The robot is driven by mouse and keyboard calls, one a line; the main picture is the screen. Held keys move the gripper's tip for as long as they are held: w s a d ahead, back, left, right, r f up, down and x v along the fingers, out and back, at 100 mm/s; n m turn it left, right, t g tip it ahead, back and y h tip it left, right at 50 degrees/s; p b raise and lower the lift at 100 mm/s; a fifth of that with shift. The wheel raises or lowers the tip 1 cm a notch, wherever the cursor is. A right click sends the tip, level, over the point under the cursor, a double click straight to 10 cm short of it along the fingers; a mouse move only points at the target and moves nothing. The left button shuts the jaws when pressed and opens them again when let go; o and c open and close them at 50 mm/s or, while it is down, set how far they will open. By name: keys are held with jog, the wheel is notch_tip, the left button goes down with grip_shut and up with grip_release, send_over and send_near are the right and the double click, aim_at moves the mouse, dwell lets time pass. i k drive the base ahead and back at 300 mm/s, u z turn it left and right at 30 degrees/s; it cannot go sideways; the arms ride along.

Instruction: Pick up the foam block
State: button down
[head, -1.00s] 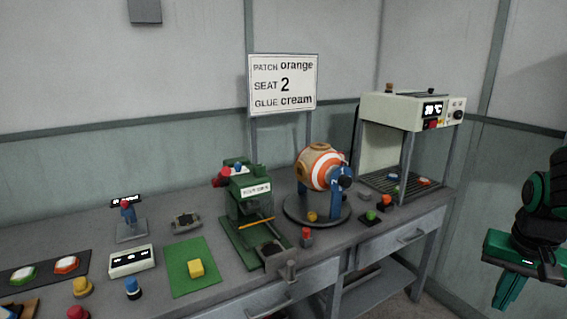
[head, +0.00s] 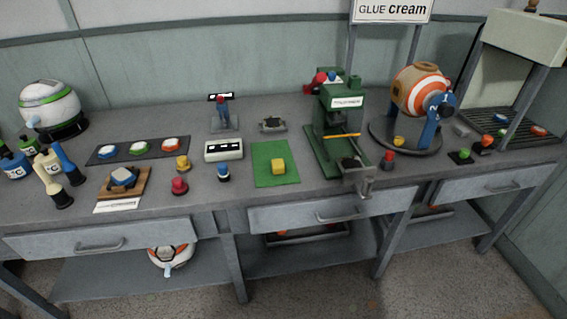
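My gripper is out of view.
A white display box (head: 223,150) and blue, red and yellow knobbed pieces stand left of the mat. Drawer handles (head: 337,216) jut from the bench front.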

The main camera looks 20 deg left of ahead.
aim_at(278, 165)
jog(key=z, duration=0.55)
jog(key=k, duration=1.3)
jog(key=u, duration=0.5)
jog(key=i, duration=1)
jog(key=z, duration=0.05)
